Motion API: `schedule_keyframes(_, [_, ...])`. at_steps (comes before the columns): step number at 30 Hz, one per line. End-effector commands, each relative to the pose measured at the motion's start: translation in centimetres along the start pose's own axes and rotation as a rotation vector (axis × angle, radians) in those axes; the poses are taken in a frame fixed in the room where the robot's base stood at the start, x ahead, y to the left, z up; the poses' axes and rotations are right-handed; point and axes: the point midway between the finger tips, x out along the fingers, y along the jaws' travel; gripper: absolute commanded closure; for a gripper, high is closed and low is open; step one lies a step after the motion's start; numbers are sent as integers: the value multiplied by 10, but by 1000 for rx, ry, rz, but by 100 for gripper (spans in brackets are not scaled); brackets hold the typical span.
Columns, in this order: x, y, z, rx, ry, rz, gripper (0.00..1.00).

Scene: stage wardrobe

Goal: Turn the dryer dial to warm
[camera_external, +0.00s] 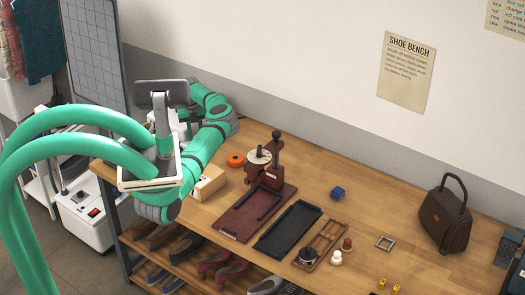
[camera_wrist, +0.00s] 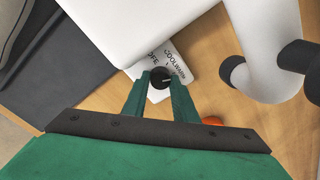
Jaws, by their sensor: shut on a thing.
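The printed words OFF, COOL and WARM run around the dial from left to right. A small pale mark on the dial seems to point right, toward the WARM side; it is too small to be sure. My gripper (camera_wrist: 160,84) has its two green fingers closed on the dial, one on each side. In the external view my arm hides the fingers and dial; only a bit of the white dryer (camera_external: 183,128) shows behind it.
A white hose with dark ends (camera_wrist: 260,60) curves close by at the right of the wrist view. An orange disc (camera_external: 235,159), a cardboard box (camera_external: 209,184) and a dark red press (camera_external: 277,160) stand near my arm on the wooden bench (camera_external: 310,165).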

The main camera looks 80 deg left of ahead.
Motion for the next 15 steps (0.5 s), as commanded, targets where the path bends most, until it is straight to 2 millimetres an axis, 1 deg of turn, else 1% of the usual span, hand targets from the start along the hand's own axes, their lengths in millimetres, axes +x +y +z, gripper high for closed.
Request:
schedule_keyframes(6, [-1,1,2,-2,-5,1,97])
schedule_keyframes(7, [-1,1,2,-2,-5,1,67])
schedule_keyframes(8, [-1,1,2,-2,-5,1,60])
schedule_keyframes(9, [-1,1,1,-2,-5,1,56])
schedule_keyframes(15, [0,0,1,-2,-2,0,56])
